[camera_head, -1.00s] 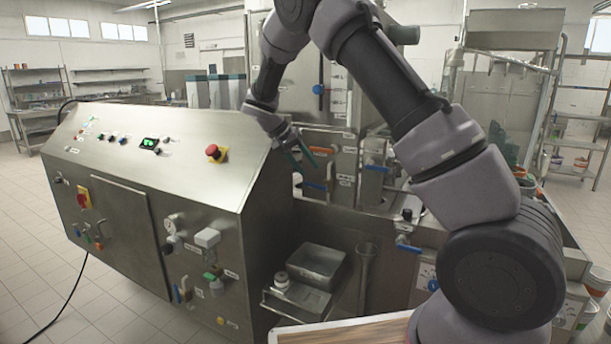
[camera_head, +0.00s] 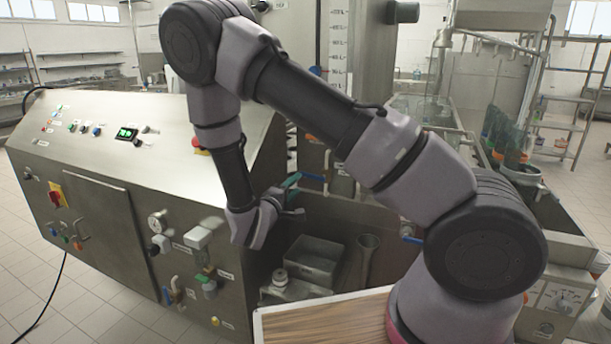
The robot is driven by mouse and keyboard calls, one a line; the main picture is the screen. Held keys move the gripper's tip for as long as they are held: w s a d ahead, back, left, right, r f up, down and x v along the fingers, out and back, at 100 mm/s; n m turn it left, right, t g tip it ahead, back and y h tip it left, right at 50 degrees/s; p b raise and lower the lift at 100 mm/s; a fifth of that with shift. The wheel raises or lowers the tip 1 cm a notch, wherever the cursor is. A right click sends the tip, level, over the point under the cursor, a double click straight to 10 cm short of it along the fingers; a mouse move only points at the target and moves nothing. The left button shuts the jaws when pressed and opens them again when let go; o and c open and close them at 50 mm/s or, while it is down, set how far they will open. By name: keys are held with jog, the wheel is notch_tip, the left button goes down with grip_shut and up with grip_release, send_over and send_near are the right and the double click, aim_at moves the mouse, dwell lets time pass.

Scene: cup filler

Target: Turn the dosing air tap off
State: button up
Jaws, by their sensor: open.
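The cabinet's front panel carries several small taps, and their labels are too small to read, so I cannot tell which is the dosing air tap. One tap with a green handle (camera_head: 204,276) and one with a blue handle (camera_head: 168,295) sit low on the right part of the panel. A group of coloured knobs (camera_head: 66,237) sits at the panel's left.
A pressure gauge (camera_head: 157,222) and a grey boxy fitting (camera_head: 198,238) stick out above the panel taps. A steel tray (camera_head: 314,258) sits on a ledge right of the cabinet. A wooden board (camera_head: 325,322) lies in front.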

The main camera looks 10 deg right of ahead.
aim_at(306, 175)
jog(key=x, duration=0.9)
grip_shut()
dwell(1.2)
